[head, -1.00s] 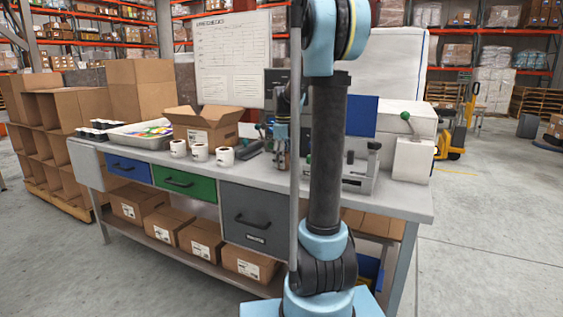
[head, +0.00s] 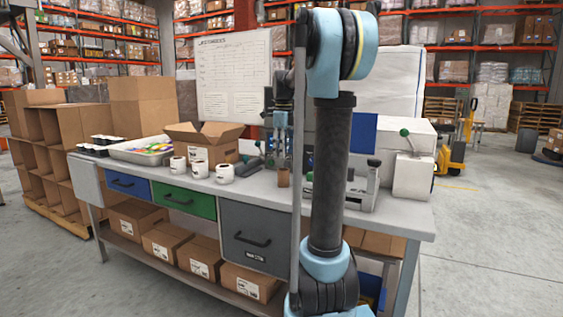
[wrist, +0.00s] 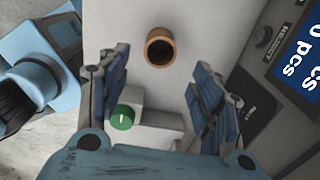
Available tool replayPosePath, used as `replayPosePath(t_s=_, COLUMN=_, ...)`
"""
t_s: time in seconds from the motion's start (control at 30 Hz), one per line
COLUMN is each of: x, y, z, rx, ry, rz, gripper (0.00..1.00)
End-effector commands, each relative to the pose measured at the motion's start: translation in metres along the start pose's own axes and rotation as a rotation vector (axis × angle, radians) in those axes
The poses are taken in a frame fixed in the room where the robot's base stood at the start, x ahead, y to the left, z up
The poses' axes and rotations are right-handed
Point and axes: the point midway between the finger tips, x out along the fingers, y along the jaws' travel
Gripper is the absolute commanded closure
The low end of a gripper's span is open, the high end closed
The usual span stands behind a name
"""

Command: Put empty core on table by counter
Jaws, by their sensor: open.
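The empty core (head: 283,177), a short brown cardboard tube, stands upright on the grey table (head: 265,189), near its front edge. In the wrist view the core (wrist: 160,47) shows its open round end, just beyond the fingers. My gripper (head: 281,147) is above the core, pointing down, with a gap between them. The wrist view shows my gripper (wrist: 158,80) open, its two blue-padded fingers wide apart with nothing between them. A counter display (wrist: 302,58) reading "0 pcs" is at the right of the wrist view. My arm partly hides the equipment behind it in the head view.
Three white rolls (head: 225,173) stand left of the core. An open carton (head: 205,141) and a grey tray (head: 142,151) are farther left. A green-knobbed device (wrist: 122,117) is close to the left finger. A white machine (head: 412,176) stands at the right end.

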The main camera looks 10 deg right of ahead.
Motion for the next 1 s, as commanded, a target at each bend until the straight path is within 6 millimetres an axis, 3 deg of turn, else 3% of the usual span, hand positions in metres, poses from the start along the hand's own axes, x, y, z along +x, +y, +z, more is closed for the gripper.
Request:
replayPosePath(t_s=0.23, x=-0.009, y=0.001, z=-0.001, rx=-0.004, ry=0.000, rz=0.000, gripper=0.41)
replayPosePath(t_s=0.37, x=-0.005, y=0.011, z=-0.008, rx=-0.067, ry=-0.003, rz=-0.005, gripper=0.41)
replayPosePath(t_s=0.67, x=0.024, y=0.081, z=-0.059, rx=-0.540, ry=-0.017, rz=-0.045, gripper=0.41)
replayPosePath(t_s=1.0, x=0.085, y=0.164, z=-0.119, rx=-1.146, ry=-0.007, rz=-0.105, gripper=0.41)
